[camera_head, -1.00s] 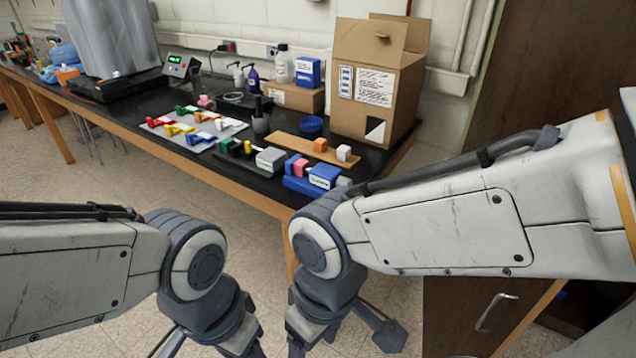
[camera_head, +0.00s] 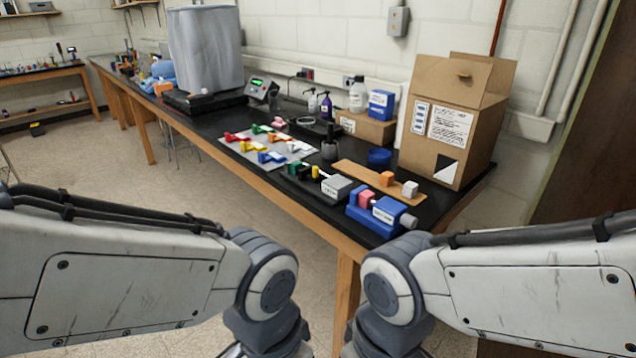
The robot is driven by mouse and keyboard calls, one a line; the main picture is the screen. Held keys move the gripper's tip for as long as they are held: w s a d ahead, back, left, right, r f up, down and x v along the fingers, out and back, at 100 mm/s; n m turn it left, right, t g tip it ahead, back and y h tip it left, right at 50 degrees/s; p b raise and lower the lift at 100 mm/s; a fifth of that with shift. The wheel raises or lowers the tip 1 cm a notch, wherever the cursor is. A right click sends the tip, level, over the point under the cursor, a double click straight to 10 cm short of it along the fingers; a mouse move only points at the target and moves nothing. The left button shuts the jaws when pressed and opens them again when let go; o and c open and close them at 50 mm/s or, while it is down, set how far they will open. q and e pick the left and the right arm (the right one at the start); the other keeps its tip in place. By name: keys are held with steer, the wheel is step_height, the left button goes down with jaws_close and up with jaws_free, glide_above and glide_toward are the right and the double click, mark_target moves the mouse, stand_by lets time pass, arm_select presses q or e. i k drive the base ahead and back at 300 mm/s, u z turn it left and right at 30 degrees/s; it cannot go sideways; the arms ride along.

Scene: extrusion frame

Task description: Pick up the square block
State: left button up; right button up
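A small orange block (camera_head: 387,178) and a small white block (camera_head: 410,189) sit on the wooden board (camera_head: 346,169) near the table's right end. Both look roughly cubic; I cannot tell which is the square block. A pink block (camera_head: 367,199) sits in the blue vise-like fixture (camera_head: 358,217) at the front edge. My two arms hang in front of the table, and both grippers are below the picture, apart from these blocks.
The black table (camera_head: 293,192) runs from far left to right. A white panel (camera_head: 240,148) holds several coloured parts. A grey box (camera_head: 337,187), a blue bowl (camera_head: 379,156) and an open cardboard box (camera_head: 455,115) stand near the blocks.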

mark_target(295, 166)
steer(key=u, duration=0.2)
steer(key=i, duration=0.35)
steer(key=u, duration=0.8)
steer(key=i, duration=1.4)
steer(key=z, duration=0.2)
